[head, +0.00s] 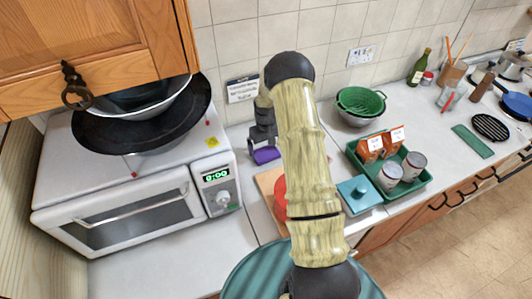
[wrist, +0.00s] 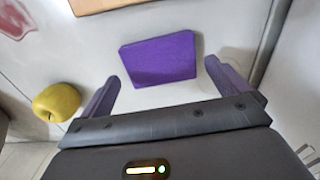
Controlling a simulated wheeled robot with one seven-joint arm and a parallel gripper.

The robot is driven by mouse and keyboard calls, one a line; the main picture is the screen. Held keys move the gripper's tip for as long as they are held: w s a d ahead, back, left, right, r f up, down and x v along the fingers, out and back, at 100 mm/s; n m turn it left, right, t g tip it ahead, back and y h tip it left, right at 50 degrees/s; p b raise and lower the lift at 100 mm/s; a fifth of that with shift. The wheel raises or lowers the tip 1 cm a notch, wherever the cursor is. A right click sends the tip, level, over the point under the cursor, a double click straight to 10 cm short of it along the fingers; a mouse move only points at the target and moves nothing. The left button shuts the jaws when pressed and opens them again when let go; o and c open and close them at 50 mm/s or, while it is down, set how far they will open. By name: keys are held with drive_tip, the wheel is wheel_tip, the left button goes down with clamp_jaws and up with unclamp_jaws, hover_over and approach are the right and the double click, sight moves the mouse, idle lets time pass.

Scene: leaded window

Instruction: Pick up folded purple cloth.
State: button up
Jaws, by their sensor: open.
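The folded purple cloth (wrist: 158,60) lies flat on the pale worktop in the wrist view, a slightly skewed rectangle. My gripper (wrist: 161,70) is open, with one purple finger on each side of the cloth's near part in the picture. The gap between the fingers looks empty, and I cannot tell how high the tips are above the cloth. In the head view a small purple patch, which looks like the cloth (head: 266,156), shows just below my dark gripper (head: 262,140), between the microwave and my arm. My arm hides part of the worktop there.
A yellow apple-like fruit (wrist: 57,102) sits left of my gripper. A wooden board (head: 268,185) with a red item is partly behind my arm. The white microwave (head: 130,200) stands left; a green tray (head: 425,182) and a colander (head: 361,101) stand right.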

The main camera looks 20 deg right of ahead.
sight(266, 152)
drive_tip(key=shift+w+f+p, duration=0.1)
drive_tip(key=shift+f+p, duration=0.65)
drive_tip(key=shift+f, duration=1)
drive_tip(key=shift+c, duration=0.2)
drive_tip(key=c, duration=0.7)
